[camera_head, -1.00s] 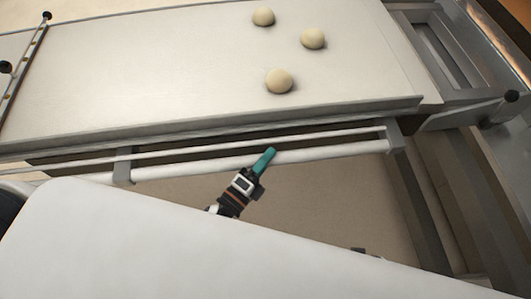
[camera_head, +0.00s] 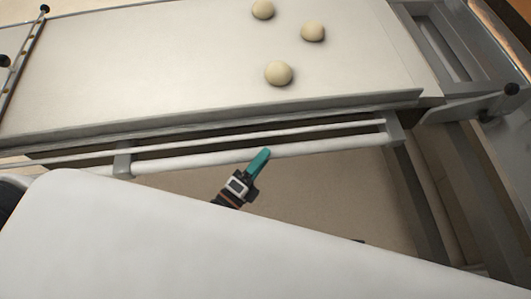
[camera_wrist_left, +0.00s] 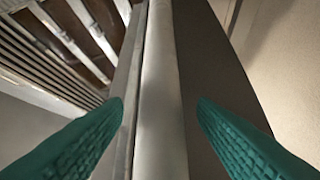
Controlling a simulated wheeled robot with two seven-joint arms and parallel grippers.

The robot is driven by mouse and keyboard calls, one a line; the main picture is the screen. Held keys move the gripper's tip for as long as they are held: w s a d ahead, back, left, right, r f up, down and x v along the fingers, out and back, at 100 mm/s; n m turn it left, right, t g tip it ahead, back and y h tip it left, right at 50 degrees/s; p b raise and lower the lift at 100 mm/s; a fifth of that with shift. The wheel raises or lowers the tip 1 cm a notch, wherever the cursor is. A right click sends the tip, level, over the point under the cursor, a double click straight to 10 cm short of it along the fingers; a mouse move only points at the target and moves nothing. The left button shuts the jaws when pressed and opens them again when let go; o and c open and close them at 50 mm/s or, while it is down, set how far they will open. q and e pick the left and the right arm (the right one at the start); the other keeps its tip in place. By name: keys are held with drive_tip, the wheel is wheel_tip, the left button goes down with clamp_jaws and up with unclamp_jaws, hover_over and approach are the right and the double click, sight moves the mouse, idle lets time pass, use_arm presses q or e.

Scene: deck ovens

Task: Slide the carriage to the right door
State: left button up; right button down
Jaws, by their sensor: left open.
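The carriage is a wide loader with a pale flat belt (camera_head: 180,60) and several-part metal framing. A round pale handle bar (camera_head: 325,148) runs along its front, held by grey brackets (camera_head: 123,160). My left gripper (camera_head: 265,153), with teal fingers, is at the bar, near its middle. In the left wrist view the bar (camera_wrist_left: 162,85) runs between the two open fingers (camera_wrist_left: 160,106), with a gap on both sides. No grip on the bar shows. My right gripper is not seen; a small dark piece at the white edge is too little to identify.
Three dough balls (camera_head: 278,73) lie on the belt. A metal frame with a black knob (camera_head: 511,89) stands at the right. The brown floor (camera_head: 320,195) shows below the bar. My white body covers the lower part of the head view.

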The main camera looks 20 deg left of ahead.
use_arm(q)
drive_tip(key=v, duration=1)
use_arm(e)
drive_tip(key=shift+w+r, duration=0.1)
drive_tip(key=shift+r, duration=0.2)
use_arm(q)
drive_tip(key=shift+w, duration=0.1)
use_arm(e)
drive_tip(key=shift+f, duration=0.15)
